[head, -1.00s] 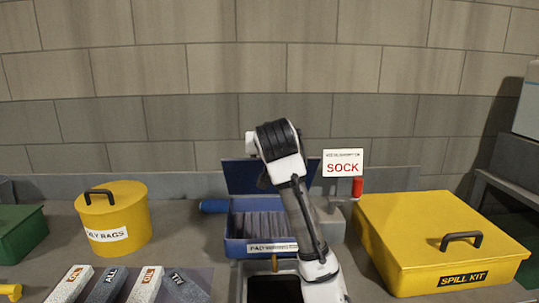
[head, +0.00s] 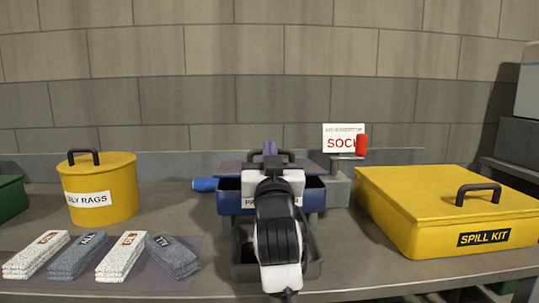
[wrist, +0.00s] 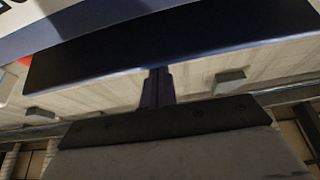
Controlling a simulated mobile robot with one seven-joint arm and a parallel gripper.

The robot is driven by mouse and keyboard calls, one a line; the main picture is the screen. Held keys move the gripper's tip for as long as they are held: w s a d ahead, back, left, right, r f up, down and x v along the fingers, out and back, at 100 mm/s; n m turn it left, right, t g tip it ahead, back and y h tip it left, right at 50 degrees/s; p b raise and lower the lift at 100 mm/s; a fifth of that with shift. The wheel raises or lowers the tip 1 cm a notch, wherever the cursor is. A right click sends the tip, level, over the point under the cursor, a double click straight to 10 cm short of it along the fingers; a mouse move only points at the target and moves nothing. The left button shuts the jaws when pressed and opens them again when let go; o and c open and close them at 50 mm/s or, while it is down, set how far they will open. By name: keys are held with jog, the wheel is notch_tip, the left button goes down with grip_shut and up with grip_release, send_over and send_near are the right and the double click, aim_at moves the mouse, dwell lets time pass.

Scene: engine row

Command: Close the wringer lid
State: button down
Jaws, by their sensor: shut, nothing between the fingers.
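The pad wringer (head: 228,200) is a blue box on the bench in the head view, partly hidden behind my arm. Its blue lid (head: 232,169) lies low over the box and looks flat or nearly so, with a dark handle (head: 288,154). I cannot tell if it is fully seated. My gripper (head: 270,148) is at the lid, its fingers together and empty. In the wrist view the shut fingers (wrist: 157,84) end at or very near the edge of a dark blue panel (wrist: 170,40), likely the lid; contact is unclear.
A yellow oily rags bin (head: 98,195) stands left, behind several folded pads (head: 102,256). A yellow spill kit (head: 450,215) fills the right. A sock sign (head: 344,138) and a red cylinder (head: 361,145) stand behind right. A blue roll (head: 205,184) lies beside the wringer.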

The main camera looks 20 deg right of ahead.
jog(key=shift+s+a+f+b, duration=0.1)
jog(key=shift+s+f+b, duration=0.1)
jog(key=shift+f+b, duration=0.35)
jog(key=shift+s+f+b, duration=0.2)
jog(key=shift+f, duration=0.5)
